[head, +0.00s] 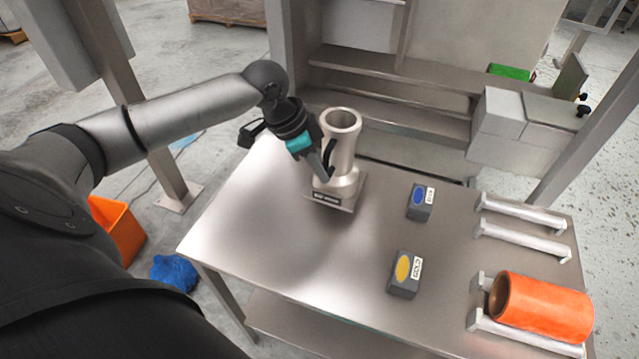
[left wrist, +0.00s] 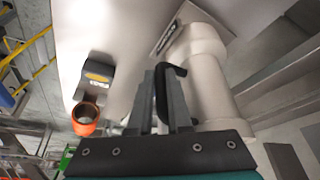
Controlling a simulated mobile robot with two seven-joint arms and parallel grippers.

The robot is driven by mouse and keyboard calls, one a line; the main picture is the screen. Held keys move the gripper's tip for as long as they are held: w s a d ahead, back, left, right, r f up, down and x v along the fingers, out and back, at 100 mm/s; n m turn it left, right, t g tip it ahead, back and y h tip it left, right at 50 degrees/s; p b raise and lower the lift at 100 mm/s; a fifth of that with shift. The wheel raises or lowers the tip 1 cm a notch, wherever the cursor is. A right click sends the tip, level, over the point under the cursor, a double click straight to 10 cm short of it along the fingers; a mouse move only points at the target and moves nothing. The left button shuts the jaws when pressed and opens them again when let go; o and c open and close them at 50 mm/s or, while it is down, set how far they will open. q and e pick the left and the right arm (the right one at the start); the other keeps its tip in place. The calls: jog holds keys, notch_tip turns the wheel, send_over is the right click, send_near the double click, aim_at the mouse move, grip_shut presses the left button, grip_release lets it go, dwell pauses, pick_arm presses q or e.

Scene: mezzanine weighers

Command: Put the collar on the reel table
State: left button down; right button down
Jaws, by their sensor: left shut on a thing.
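A pale metal cylinder with an open top and a wider base, which I take for the collar (head: 345,138), stands upright on a square metal plate (head: 351,192) with a dark label. They stand on the steel table (head: 265,235). The collar also shows in the left wrist view (left wrist: 208,85), with a black handle (left wrist: 161,92) on its side. My left gripper (head: 326,176) is at this side and shut on the black handle, its fingers (left wrist: 168,90) around it. The exact contact is partly hidden. My right gripper is not in view.
A blue-marked block (head: 420,202) and a gold-marked block (head: 404,275) stand on the table. At the right, a hollow orange roll (head: 545,306) lies on a rack beside empty rails (head: 525,243). Metal posts (head: 590,120) and shelves (head: 395,72) stand behind. The table's left front is clear.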

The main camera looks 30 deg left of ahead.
pick_arm(q)
jog(key=shift+f, duration=2.25)
jog(key=c, duration=0.8)
grip_release()
jog(key=shift+c, duration=0.2)
jog(key=v, duration=1.2)
jog(key=shift+p, duration=0.3)
